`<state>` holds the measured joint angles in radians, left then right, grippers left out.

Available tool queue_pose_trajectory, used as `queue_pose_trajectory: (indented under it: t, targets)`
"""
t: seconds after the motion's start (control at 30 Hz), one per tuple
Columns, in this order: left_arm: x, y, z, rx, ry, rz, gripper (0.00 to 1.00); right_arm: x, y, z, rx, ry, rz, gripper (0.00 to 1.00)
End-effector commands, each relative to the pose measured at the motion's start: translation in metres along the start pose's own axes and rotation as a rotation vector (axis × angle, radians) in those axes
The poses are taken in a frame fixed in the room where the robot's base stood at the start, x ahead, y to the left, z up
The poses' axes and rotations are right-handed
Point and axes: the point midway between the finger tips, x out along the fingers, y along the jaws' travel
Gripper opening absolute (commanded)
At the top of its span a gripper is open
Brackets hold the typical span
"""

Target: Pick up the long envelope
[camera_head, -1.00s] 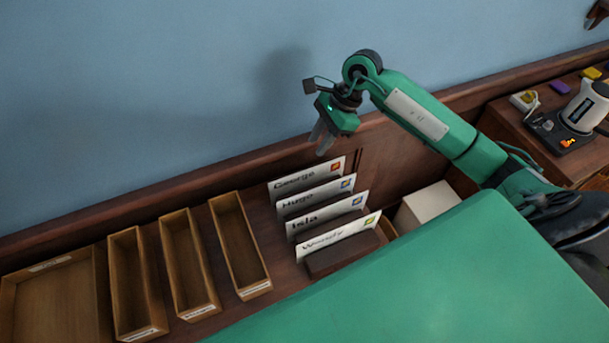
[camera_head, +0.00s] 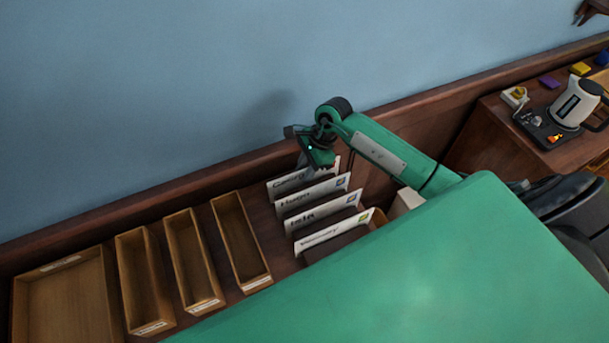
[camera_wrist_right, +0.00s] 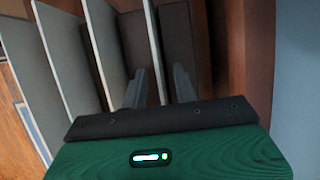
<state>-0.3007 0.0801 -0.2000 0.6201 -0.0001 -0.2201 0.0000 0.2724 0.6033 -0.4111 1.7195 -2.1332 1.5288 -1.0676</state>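Several white envelopes stand upright in a row in a dark holder (camera_wrist_right: 178,40). In the head view their names read George (camera_head: 284,184) at the back, then Hugo (camera_head: 313,195), Isla (camera_head: 322,211) and a partly legible name at the front (camera_head: 335,231). I cannot tell clearly which is the long one. My right gripper (camera_head: 303,166) is down at the back George envelope and hides part of it. In the right wrist view its fingers (camera_wrist_right: 160,88) are apart, with the end envelope's edge (camera_wrist_right: 154,45) between them. My left gripper is not in view.
Narrow wooden trays (camera_head: 241,240) and a wider tray (camera_head: 62,300) stand left of the envelopes. The blue wall (camera_head: 150,90) is close behind. A white box (camera_head: 405,202) is right of the envelopes; a kettle (camera_head: 577,103) stands on the far right cabinet.

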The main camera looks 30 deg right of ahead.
Motion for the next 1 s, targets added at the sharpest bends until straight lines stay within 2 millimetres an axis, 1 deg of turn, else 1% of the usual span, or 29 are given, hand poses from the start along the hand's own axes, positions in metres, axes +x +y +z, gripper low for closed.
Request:
queue_pose_trajectory:
  t: [0.03, 0.1, 0.2, 0.3, 0.47, 0.5, 0.63, 1.0]
  targets:
    - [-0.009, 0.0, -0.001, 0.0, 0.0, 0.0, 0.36, 0.003, 0.001, 0.002, 0.002, -0.002, 0.004, 0.29]
    - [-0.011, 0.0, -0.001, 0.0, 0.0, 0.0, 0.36, 0.012, 0.0, 0.002, 0.002, -0.002, 0.002, 0.29]
    - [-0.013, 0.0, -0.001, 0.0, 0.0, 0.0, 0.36, 0.021, 0.0, 0.001, 0.0, -0.001, 0.001, 0.29]
    - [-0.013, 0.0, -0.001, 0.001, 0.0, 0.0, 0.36, 0.024, 0.0, 0.0, 0.0, 0.001, 0.0, 0.29]
    - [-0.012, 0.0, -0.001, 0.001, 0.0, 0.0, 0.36, 0.025, 0.0, 0.0, -0.001, 0.001, 0.0, 0.29]
    - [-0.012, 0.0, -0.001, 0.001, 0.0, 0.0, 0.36, 0.024, 0.0, 0.0, -0.001, 0.001, 0.0, 0.25]
    - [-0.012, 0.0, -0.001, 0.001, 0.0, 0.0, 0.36, 0.024, 0.0, 0.0, -0.001, 0.001, 0.0, 0.0]
    - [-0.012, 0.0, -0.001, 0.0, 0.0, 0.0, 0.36, 0.024, 0.0, 0.0, -0.001, 0.0, -0.001, 0.0]
